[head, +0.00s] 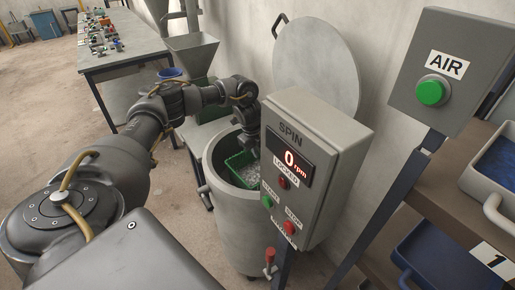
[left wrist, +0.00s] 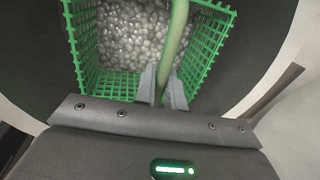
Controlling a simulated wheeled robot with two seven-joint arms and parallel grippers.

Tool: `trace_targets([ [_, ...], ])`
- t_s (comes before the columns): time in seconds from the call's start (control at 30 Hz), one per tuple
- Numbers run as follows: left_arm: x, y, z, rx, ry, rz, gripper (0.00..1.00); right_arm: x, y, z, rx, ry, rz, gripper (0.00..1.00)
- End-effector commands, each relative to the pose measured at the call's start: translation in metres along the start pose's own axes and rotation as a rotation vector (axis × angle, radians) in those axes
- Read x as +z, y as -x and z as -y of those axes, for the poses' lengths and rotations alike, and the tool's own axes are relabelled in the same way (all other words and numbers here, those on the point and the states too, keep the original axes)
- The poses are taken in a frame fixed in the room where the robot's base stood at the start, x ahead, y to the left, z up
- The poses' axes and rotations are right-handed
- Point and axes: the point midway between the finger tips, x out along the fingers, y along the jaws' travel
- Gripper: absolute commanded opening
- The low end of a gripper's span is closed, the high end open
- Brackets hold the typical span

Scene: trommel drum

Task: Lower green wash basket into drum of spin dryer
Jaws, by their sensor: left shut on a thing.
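The green wash basket (head: 240,160) is at the mouth of the grey spin dryer drum (head: 236,217), partly inside its rim. My left gripper (head: 247,139) is above it, its arm reaching in from the left. In the left wrist view the basket (left wrist: 82,45) is full of small shiny grey pieces. There the left gripper (left wrist: 163,88) is shut on the basket's green handle (left wrist: 178,35). The dryer's round lid (head: 316,62) stands open against the wall. The basket's underside is hidden. My right gripper is not in view.
The SPIN control box (head: 318,150) stands close to the drum's right side and reads 0 rpm. The AIR button box (head: 445,75) is further right. Blue trays (head: 450,262) sit on the right shelf. A hopper (head: 193,55) and a long table (head: 120,45) are behind.

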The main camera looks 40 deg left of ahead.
Motion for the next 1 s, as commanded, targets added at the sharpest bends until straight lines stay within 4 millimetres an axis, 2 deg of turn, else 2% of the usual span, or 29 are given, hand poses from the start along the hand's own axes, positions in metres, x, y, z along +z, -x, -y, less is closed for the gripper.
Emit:
trace_targets([
  [1.0,0.000,-0.013,-0.002,-0.003,0.000,-0.001,0.00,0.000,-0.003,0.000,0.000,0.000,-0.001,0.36],
])
